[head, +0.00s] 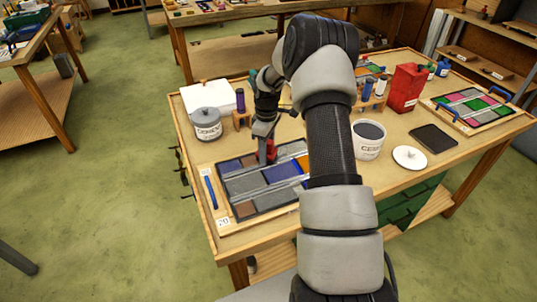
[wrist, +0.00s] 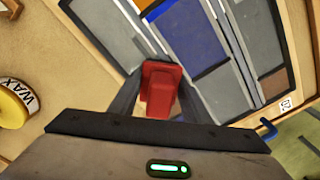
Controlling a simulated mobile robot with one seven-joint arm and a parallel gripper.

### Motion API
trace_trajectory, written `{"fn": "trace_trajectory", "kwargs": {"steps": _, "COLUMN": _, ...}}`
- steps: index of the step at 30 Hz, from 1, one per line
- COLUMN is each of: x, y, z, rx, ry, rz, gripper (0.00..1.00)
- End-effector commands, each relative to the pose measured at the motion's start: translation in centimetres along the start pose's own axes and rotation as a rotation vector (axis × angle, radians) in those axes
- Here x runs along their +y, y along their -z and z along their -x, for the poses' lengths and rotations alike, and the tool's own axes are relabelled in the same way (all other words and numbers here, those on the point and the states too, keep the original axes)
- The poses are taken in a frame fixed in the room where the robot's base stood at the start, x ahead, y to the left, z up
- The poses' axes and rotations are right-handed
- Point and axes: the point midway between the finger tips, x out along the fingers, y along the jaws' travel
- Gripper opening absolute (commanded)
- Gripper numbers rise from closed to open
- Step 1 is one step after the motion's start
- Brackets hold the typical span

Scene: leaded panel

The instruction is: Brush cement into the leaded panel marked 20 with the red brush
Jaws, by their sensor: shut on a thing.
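The leaded panel marked 20 (head: 244,187) lies flat on the near left of the workbench, with grey, blue, brown and orange panes. Its 20 label (head: 223,222) is at the near left corner and also shows in the wrist view (wrist: 286,102). My gripper (head: 266,148) is over the panel's far edge, shut on the red brush (wrist: 160,88). The brush's lower end is hidden, so I cannot tell whether it touches the panel. An open white tub (head: 368,148) with grey contents, lettered as cement, stands right of my arm; its white lid (head: 410,157) lies beside it.
A yellow wax tin (wrist: 14,103) is near the gripper. A red can (head: 406,88), a dark tray (head: 433,138) and another coloured panel (head: 474,107) occupy the right.

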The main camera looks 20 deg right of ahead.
Motion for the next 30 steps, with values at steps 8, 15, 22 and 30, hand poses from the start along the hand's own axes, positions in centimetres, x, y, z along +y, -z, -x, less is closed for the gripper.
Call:
{"fn": "trace_trajectory", "kwargs": {"steps": 8, "x": 0.0, "y": 0.1, "z": -0.1, "rx": 0.0, "ry": 0.0, "rz": 0.0, "gripper": 0.26}}
{"fn": "trace_trajectory", "kwargs": {"steps": 15, "x": 1.1, "y": 1.2, "z": -0.2, "rx": 0.001, "ry": -0.001, "rz": 0.001, "gripper": 0.26}}
{"fn": "trace_trajectory", "kwargs": {"steps": 22, "x": 2.1, "y": 2.1, "z": -0.1, "rx": 0.001, "ry": 0.0, "rz": 0.0, "gripper": 0.26}}
{"fn": "trace_trajectory", "kwargs": {"steps": 30, "x": 2.1, "y": 2.2, "z": 0.0, "rx": 0.0, "ry": 0.001, "rz": 0.0, "gripper": 0.26}}
